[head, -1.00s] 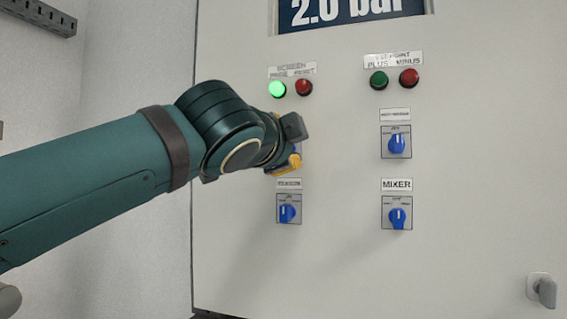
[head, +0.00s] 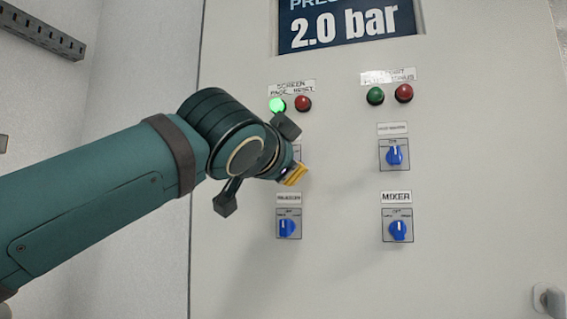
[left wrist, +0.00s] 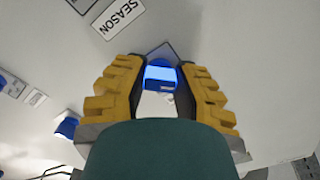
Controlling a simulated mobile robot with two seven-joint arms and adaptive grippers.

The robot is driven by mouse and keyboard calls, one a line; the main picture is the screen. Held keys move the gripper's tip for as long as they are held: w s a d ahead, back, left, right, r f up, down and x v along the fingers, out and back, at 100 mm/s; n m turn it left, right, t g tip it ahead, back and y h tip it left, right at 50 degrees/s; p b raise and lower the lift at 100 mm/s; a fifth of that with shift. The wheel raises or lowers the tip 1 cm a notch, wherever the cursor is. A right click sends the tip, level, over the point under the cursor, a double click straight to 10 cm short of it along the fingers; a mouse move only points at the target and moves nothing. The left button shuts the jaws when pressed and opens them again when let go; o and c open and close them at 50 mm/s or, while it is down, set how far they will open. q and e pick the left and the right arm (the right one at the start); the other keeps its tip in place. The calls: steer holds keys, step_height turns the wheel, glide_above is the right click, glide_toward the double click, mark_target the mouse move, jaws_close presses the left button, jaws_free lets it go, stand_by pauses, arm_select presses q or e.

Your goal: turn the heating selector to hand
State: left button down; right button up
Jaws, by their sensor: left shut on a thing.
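My left gripper (left wrist: 163,95) is at the upper left selector of the panel and shut on its blue knob (left wrist: 160,74), which shows between the yellow fingers in the left wrist view. In the head view my left gripper (head: 294,174) covers most of that selector, so its knob position and label are hidden. I cannot read the word heating on any label. A label reading like SEASON (left wrist: 120,18) lies close to the held knob in the left wrist view. My right gripper is not in view.
Other blue selectors are at lower left (head: 287,228), upper right (head: 394,156) and lower right under a MIXER label (head: 396,197). Above are a lit green button (head: 277,105), a red button (head: 303,103) and a 2.0 bar display (head: 345,25). A door handle (head: 549,300) is at lower right.

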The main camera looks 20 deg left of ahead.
arm_select(q)
steer(key=shift+r, duration=0.1)
steer(key=c, duration=0.7)
jaws_free()
steer(key=s, duration=1.2)
steer(key=shift+a, duration=0.25)
